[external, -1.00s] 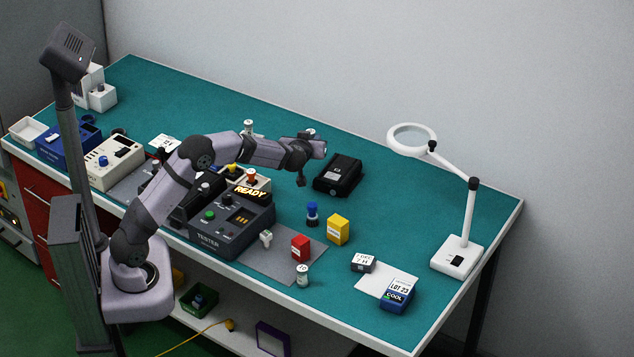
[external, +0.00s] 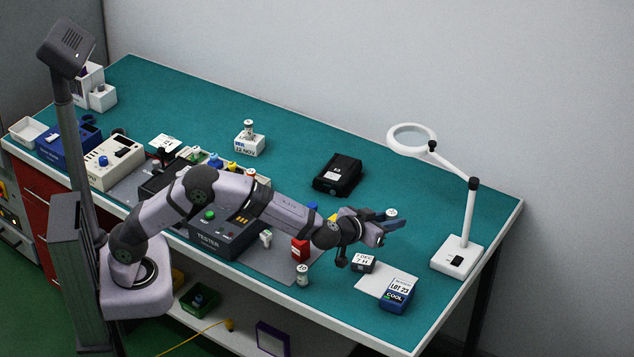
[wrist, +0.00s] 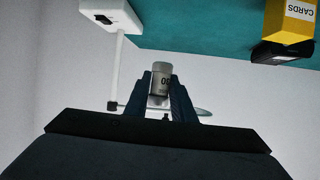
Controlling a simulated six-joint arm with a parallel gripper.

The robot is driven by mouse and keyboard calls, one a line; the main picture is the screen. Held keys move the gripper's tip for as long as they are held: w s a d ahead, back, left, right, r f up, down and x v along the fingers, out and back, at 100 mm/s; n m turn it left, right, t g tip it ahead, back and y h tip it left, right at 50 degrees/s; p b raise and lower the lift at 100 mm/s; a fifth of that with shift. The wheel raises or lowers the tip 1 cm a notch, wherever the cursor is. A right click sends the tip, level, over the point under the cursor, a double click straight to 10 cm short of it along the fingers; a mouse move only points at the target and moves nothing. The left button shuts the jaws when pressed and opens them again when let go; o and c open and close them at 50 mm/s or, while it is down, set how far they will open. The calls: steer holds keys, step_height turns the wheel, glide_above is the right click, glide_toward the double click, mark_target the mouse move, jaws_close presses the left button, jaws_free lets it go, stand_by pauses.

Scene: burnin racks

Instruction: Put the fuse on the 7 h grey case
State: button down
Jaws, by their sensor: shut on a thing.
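My gripper (external: 388,220) is shut on a small pale cylinder, the fuse (wrist: 160,82). In the wrist view the fuse has a light cap and dark printing, and sits between the two dark fingers. In the external view only its pale top (external: 391,213) shows above the fingers. The grey case marked 7 H (external: 363,263) lies on the bench at the edge of a white sheet. My gripper is above the bench, slightly right of and beyond this case in the picture. The case is not seen in the wrist view.
A blue COOL box marked LOT 23 (external: 397,294) stands on the white sheet (external: 372,285). A magnifier lamp (external: 457,256) stands at right. A similar cylinder (external: 302,275) stands near the front edge. A red box (external: 299,248) and black case (external: 338,175) are nearby.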

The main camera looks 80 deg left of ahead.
steer(key=s+d, duration=0.2)
steer(key=d, duration=0.3)
steer(key=n+g+y, duration=0.2)
steer(key=n+y, duration=0.1)
glide_above(364, 259)
steer(key=shift+f+p, duration=0.3)
steer(key=shift+f, duration=2.55)
steer(key=shift+f, duration=0.15)
steer(key=shift+f, duration=1.75)
steer(key=c, duration=1.5)
jaws_free()
steer(key=shift+f, duration=0.1)
